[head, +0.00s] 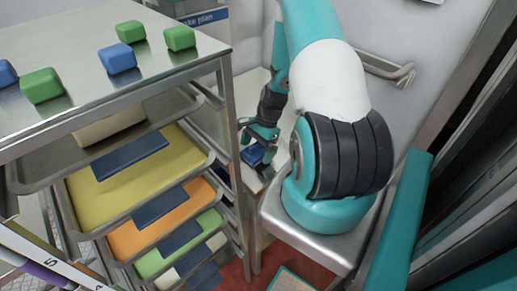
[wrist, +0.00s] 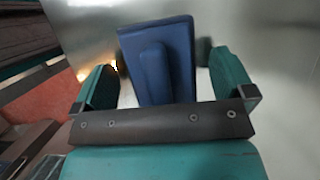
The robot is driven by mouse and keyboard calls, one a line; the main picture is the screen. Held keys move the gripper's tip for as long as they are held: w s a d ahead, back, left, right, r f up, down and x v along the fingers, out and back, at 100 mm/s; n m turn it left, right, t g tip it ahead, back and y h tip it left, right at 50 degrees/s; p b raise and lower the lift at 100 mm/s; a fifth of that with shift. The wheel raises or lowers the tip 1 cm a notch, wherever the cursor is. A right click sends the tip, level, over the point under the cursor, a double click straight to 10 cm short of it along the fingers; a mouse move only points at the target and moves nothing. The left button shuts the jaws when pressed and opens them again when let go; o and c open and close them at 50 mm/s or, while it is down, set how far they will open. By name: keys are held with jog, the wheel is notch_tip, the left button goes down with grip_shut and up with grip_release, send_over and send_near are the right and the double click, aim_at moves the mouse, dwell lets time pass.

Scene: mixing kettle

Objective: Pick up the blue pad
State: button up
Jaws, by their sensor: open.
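The blue pad (wrist: 158,60) is a dark blue flat block with a raised ridge along its middle. In the wrist view it lies slightly tilted between the two teal fingers of my gripper (wrist: 166,82). The fingers are open, with a visible gap on either side of the pad. In the head view, the pad (head: 257,155) shows small and partly hidden below my gripper (head: 258,140), over a pale surface behind the rack. How far the fingertips reach down beside the pad is hard to tell.
A metal rack (head: 190,63) at left holds green and blue blocks on top and trays with coloured sheets below. A metal bar handle (head: 388,70) is on the wall behind my arm. Dark panels stand close at right.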

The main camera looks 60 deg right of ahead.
aim_at(257, 143)
jog(key=shift+c, duration=0.5)
jog(key=c, duration=1.1)
jog(key=shift+o, duration=0.2)
notch_tip(257, 143, up, 20)
jog(key=b, duration=0.2)
jog(key=shift+b, duration=0.35)
